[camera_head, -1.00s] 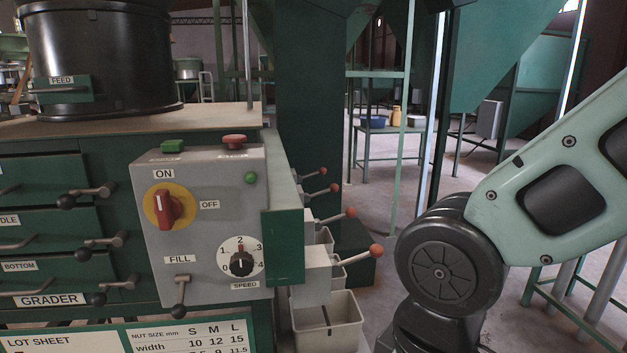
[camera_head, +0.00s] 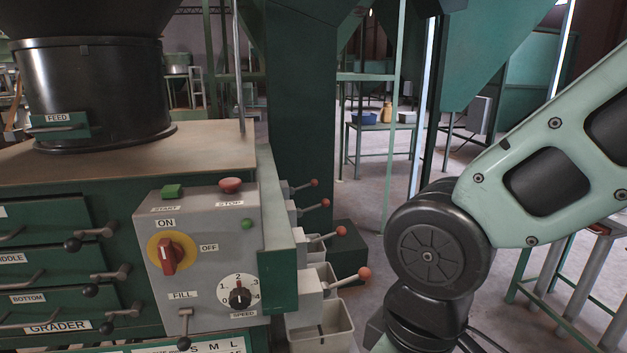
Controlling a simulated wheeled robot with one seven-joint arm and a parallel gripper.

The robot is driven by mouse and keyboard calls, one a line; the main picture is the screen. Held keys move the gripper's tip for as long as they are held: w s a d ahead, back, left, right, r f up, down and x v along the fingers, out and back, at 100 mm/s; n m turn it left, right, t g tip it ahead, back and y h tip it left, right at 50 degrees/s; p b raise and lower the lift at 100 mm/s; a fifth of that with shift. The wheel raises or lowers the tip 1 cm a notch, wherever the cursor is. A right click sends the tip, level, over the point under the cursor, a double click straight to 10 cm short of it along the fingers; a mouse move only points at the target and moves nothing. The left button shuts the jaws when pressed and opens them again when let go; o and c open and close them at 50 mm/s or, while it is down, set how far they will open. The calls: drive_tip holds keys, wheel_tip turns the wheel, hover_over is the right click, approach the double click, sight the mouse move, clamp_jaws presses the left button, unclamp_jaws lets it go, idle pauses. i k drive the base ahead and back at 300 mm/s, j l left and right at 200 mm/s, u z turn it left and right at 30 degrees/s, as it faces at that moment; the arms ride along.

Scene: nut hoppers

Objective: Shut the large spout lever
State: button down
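Several spout levers with red ball knobs stick out to the right from the side of the grader cabinet. The nearest lever (camera_head: 347,279) sits on a white spout box (camera_head: 309,300) and slants up to the right. Behind it are a second lever (camera_head: 325,236), a third lever (camera_head: 311,208) and a smaller-looking far one (camera_head: 301,187). No size label shows on the spouts, so I cannot tell which is the large one. My arm stands to the right of the levers, apart from them. My gripper is not in view.
A control box (camera_head: 206,255) with switch, dials and buttons fronts the cabinet. A pale bin (camera_head: 322,332) stands under the nearest spout. A black feed hopper (camera_head: 92,90) sits on the wooden top. Open floor (camera_head: 375,190) lies beyond the levers.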

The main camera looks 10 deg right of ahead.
sight(315, 182)
drive_tip(key=i+l, duration=0.1)
drive_tip(key=l, duration=0.3)
drive_tip(key=i+l+u, duration=0.1)
drive_tip(key=l, duration=0.25)
drive_tip(key=i+l+u, duration=0.1)
drive_tip(key=l, duration=0.3)
drive_tip(key=i+l+u, duration=0.1)
drive_tip(key=l, duration=0.25)
drive_tip(key=i+l, duration=0.25)
drive_tip(key=l, duration=0.15)
drive_tip(key=i+l+u, duration=0.15)
drive_tip(key=l, duration=0.25)
drive_tip(key=i+l+u, duration=0.1)
drive_tip(key=l, duration=0.3)
drive_tip(key=i+l+u, duration=0.1)
drive_tip(key=i+l, duration=0.5)
